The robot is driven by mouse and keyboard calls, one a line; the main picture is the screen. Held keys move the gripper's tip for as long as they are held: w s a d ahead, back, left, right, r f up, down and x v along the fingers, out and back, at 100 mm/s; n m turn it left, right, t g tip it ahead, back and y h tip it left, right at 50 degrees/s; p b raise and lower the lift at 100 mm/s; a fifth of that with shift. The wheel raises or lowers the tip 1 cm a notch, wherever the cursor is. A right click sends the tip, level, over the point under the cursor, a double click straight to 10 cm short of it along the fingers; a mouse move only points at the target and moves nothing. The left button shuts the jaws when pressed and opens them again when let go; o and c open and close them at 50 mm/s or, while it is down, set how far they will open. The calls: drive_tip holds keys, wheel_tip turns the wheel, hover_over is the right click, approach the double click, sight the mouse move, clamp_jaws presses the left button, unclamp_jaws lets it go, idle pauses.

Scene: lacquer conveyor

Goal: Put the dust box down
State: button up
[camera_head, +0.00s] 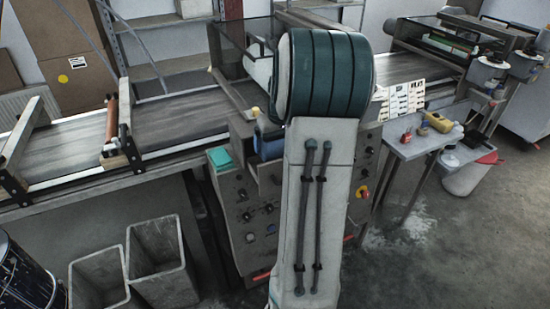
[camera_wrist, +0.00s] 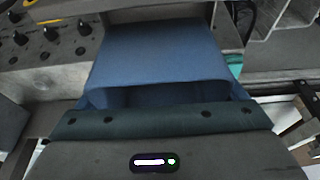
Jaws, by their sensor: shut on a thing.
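The blue dust box (camera_wrist: 160,60) fills the middle of the wrist view, right in front of my gripper (camera_wrist: 158,121). My gripper is shut on the box at its near side; the fingertips are not clearly seen. In the head view, part of the dust box (camera_head: 268,141) shows just left of my arm, over the top of the grey control cabinet (camera_head: 240,205). My arm hides my gripper and the rest of the box there. I cannot tell whether the box touches the cabinet.
A conveyor (camera_head: 75,145) runs along the left. A teal item (camera_head: 220,158) sits on the cabinet's left corner. Two grey bins (camera_head: 160,262) and a dark drum (camera_head: 22,280) stand on the floor at left. A small side table (camera_head: 415,147) at right holds bottles.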

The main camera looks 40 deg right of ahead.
drive_tip(key=shift+f, duration=3.3)
drive_tip(key=shift+f, duration=0.2)
drive_tip(key=o, duration=0.7)
drive_tip(key=v, duration=1.2)
drive_tip(key=shift+w+r, duration=0.1)
drive_tip(key=s+a+r+n, duration=0.1)
drive_tip(key=s+a, duration=0.3)
drive_tip(key=a, duration=0.8)
drive_tip(key=s+a+r+n, duration=0.1)
drive_tip(key=s+a, duration=0.4)
drive_tip(key=a, duration=0.6)
drive_tip(key=shift+n+y, duration=0.4)
drive_tip(key=s+a, duration=0.2)
drive_tip(key=s+a+f, duration=0.1)
drive_tip(key=s+a, duration=0.1)
drive_tip(key=s, duration=0.1)
drive_tip(key=s+a+f, duration=0.1)
drive_tip(key=s+a, duration=0.1)
drive_tip(key=shift+s, duration=0.3)
